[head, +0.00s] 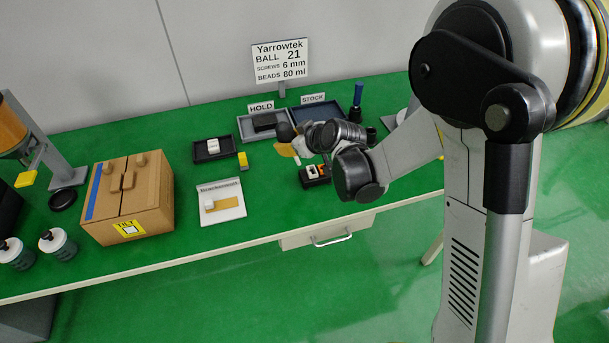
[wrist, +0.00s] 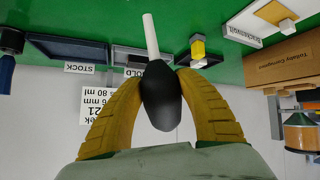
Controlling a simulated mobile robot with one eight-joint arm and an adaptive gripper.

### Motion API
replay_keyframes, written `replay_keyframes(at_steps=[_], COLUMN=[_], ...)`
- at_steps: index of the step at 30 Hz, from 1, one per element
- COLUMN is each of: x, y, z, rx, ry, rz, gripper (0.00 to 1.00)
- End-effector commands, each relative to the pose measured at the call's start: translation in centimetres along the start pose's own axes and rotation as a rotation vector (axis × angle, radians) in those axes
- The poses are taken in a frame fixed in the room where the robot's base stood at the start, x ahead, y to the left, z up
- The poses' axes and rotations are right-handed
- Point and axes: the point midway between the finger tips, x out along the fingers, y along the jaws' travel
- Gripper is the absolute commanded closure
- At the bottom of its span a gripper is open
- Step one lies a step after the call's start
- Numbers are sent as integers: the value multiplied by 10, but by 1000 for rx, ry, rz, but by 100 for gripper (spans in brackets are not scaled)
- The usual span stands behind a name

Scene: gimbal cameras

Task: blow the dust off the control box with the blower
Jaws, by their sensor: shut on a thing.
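The control box (head: 315,173), a small dark box with orange and white parts on top, stands near the table's front edge in the head view. My gripper (wrist: 162,82) is shut on the blower (wrist: 162,98), a black bulb with a white nozzle (wrist: 150,36). In the head view the dark bulb (head: 285,131) shows beside my wrist, up and left of the control box. My wrist hides part of that area. I cannot make out the control box in the wrist view, and dust on it is too small to tell.
A HOLD tray (head: 249,131) and a STOCK tray (head: 340,108) lie behind. A black tray (head: 200,157) with a white piece, a yellow object (head: 243,160), a white board (head: 222,214) and a cardboard box (head: 128,208) stand left. Green table is clear between them.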

Motion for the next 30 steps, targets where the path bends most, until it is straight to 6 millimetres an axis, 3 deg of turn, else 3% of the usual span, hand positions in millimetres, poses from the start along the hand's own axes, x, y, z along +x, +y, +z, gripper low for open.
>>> replay_keyframes(at_steps=[8, 21, 30], x=[-3, -30, -30], y=[1, 8, 8], z=[-4, -38, -39], rx=[0, 0, 0], ry=[0, 0, 0], rz=[0, 0, 0], gripper=[84, 84, 84])
